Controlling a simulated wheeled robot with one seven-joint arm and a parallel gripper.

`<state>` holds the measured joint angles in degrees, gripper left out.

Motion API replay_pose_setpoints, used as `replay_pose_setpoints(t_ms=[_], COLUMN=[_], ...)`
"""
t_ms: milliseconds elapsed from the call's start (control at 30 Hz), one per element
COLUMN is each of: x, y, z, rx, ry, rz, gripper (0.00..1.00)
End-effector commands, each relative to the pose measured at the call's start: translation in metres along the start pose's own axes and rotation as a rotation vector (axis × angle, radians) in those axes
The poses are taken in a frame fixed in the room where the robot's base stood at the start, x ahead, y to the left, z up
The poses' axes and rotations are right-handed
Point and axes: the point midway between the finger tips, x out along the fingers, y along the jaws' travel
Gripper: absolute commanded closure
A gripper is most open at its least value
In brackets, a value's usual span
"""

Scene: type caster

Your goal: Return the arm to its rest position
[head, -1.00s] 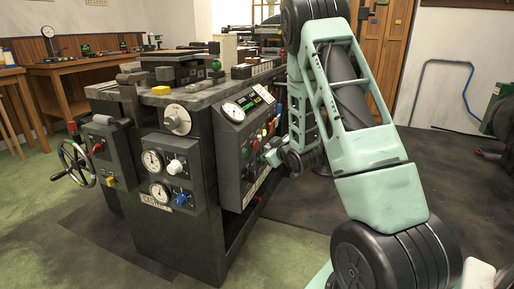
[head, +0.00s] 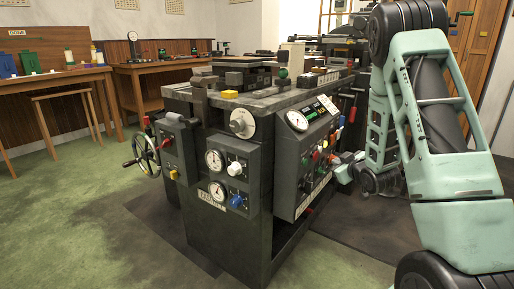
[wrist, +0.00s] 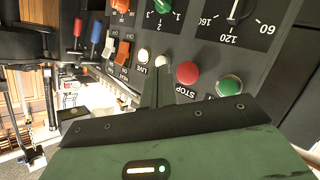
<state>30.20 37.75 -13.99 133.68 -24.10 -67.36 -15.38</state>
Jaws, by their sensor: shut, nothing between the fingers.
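My gripper (head: 350,168) is at the front right of the dark grey type caster (head: 250,135), close to its sloped control panel (head: 306,150). In the wrist view my gripper's narrow dark fingers (wrist: 158,88) are together with nothing between them. Their tips are near a small white button (wrist: 162,60), left of the red STOP button (wrist: 187,72) and a green button (wrist: 229,85). I cannot tell whether the tips touch the panel. My arm is bent, rising on the right of the head view and reaching down to the panel.
A handwheel (head: 145,153) sticks out from the machine's left. Benches (head: 160,68) and a stool (head: 62,97) stand at the back left. Green floor (head: 70,215) is open at the left.

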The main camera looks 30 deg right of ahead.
Motion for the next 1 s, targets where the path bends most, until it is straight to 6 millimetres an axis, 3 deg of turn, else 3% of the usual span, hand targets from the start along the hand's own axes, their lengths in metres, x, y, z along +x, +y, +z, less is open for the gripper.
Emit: replay_pose_setpoints(t_ms=[267,367,467,667,800,967,1000], x=[-0.001,-0.005,-0.019,-0.081,-0.147,-0.239,-0.256], y=[-0.009,-0.031,-0.067,-0.145,-0.194,-0.234,-0.254], z=[-0.007,-0.021,-0.037,-0.061,-0.070,-0.073,-0.079], rx=[0.010,0.039,0.081,0.153,0.173,0.154,0.100], ry=[-0.025,-0.096,-0.209,-0.482,-0.684,-0.919,-0.933], rz=[-0.018,-0.059,-0.124,-0.276,-0.385,-0.501,-0.554], gripper=[1.00,1.00,1.00,1.00,1.00,1.00,1.00])
